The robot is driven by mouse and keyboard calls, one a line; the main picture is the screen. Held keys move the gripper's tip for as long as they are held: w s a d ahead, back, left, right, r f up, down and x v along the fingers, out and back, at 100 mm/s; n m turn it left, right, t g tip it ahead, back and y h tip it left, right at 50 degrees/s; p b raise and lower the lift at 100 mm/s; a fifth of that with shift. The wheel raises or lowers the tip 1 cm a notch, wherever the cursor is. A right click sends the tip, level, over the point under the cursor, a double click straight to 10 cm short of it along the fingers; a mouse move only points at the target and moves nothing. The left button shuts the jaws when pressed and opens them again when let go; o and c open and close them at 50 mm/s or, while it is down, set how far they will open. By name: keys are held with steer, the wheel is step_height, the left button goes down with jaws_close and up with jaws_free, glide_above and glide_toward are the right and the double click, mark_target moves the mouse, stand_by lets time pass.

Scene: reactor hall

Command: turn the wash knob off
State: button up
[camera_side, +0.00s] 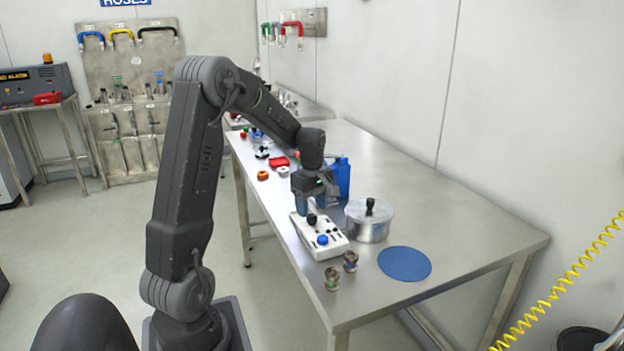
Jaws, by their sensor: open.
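A white control box (319,236) lies on the steel table. It has a blue knob (322,240) near its front end and a black part (311,219) further back. I cannot read any label, so I cannot tell which knob is the wash knob or how it is set. My gripper (311,211) points down over the back part of the box, close to the black part. It is open. I cannot tell whether the fingers touch the box, and the gripper hides its far end.
A lidded metal pot (369,222) stands just right of the box. A blue round mat (404,264) and two small jars (332,279) are nearer the front. A blue container (342,178) stands behind my gripper. The right side of the table (470,232) is clear.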

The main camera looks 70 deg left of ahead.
mark_target(312, 216)
step_height(312, 216, up, 11)
stand_by(0.3)
steer(key=s+d+r+m+t+y, duration=0.1)
steer(key=s+d+r+m+t, duration=0.15)
steer(key=d+m, duration=0.65)
steer(key=s+d+r+m+t, duration=0.1)
steer(key=s+d+m, duration=0.3)
steer(key=d, duration=0.9)
steer(key=s+d+f+m+t+h, duration=0.1)
steer(key=s+d+f+m+t, duration=0.1)
steer(key=s+d+m, duration=0.4)
steer(key=shift+d+m, duration=0.3)
steer(key=shift+m, duration=0.8)
